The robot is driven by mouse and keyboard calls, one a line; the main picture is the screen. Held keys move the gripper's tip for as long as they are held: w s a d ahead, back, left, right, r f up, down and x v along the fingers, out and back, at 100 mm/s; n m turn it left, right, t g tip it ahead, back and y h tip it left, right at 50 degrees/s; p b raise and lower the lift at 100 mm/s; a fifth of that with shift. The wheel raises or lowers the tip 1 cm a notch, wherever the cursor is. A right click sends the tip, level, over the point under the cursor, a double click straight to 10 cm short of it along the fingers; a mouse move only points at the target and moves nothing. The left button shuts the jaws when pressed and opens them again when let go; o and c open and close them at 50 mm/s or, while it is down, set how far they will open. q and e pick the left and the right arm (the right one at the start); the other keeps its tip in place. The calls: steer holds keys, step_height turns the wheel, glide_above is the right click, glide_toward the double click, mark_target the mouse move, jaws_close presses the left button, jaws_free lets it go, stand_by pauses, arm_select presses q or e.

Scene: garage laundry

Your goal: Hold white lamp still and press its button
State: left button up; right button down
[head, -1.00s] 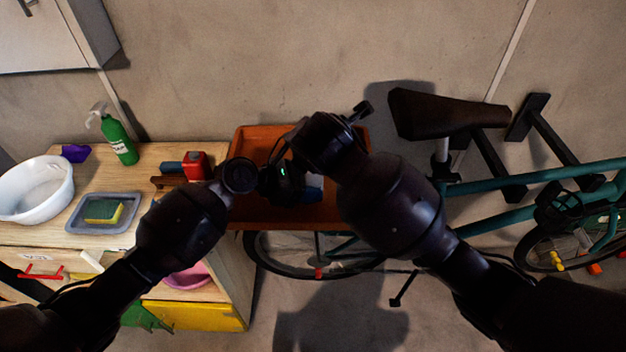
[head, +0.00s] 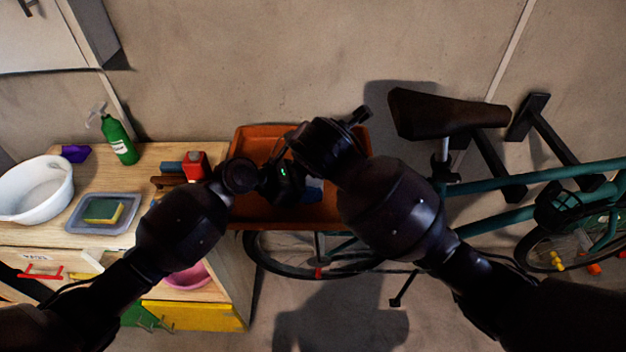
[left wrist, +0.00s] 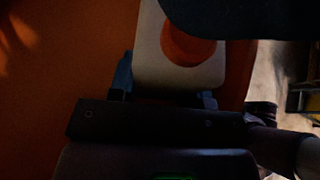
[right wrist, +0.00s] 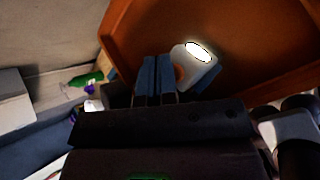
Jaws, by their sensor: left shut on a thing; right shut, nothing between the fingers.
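The white lamp (left wrist: 165,60) has a round orange-red button (left wrist: 188,43) on its face. My left gripper (left wrist: 166,88) is shut on the lamp, with a blue fingertip on each side; it also shows in the head view (head: 285,182). In the right wrist view the lamp (right wrist: 207,68) has a bright, glowing oval end. My right gripper (right wrist: 156,80) is shut and empty, its blue fingertips close beside the button, which they partly hide. I cannot tell whether they touch it. A dark part covers the button's upper right in the left wrist view. My arms mostly hide the lamp in the head view.
An orange-brown crate (head: 250,140) lies around and below the grippers. A bicycle (head: 480,185) stands to the right. On the wooden bench (head: 150,160) at left are a white basin (head: 35,195), a sponge tray (head: 75,222) and a green spray bottle (head: 119,142).

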steer(key=shift+r, duration=0.9)
step_height(320, 180, up, 6)
stand_by(0.7)
arm_select(q)
steer(key=o, duration=0.8)
